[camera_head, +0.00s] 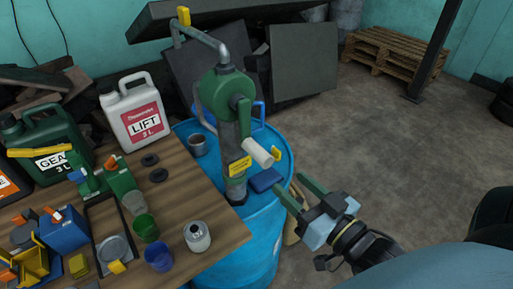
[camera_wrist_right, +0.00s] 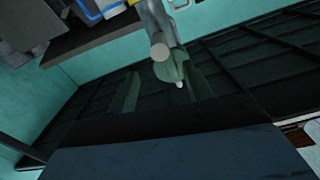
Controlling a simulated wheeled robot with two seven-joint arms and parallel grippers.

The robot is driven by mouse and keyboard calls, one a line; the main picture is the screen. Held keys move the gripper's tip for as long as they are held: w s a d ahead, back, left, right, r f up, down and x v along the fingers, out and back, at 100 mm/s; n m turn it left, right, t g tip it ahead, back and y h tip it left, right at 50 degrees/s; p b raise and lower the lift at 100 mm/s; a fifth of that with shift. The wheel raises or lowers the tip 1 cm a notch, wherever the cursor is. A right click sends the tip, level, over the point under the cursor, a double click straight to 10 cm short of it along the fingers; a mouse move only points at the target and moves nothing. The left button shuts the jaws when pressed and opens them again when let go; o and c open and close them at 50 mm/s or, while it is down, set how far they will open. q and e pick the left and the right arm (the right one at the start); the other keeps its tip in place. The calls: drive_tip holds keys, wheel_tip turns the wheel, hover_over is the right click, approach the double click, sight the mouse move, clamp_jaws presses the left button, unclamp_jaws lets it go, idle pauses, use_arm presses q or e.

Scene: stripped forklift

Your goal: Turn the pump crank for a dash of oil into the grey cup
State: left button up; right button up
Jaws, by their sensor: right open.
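The green pump (camera_head: 222,95) stands upright on a blue drum (camera_head: 262,225), its grey spout pipe bending to the upper left. Its crank's pale handle (camera_head: 258,152) points toward the lower right. The handle's round end also shows in the wrist view (camera_wrist_right: 160,51). My right gripper (camera_head: 301,194) is open and empty, below and right of the handle, apart from it. A grey metal cup (camera_head: 197,145) is left of the pump; another greyish cup (camera_head: 134,203) is on the table. I cannot tell which is the task's cup. My left gripper is not in view.
The wooden table (camera_head: 190,185) at left holds a green cup (camera_head: 146,228), a blue cup (camera_head: 159,257), a metal container (camera_head: 197,237) and white and green canisters. A blue block (camera_head: 265,180) sits at the drum's right side. The floor at right is clear up to a pallet (camera_head: 400,55).

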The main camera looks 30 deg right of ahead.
sight(256, 152)
drive_tip(key=w, duration=0.8)
drive_tip(key=w+a, duration=0.1)
drive_tip(key=w, duration=0.4)
drive_tip(key=shift+c, duration=0.4)
clamp_jaws()
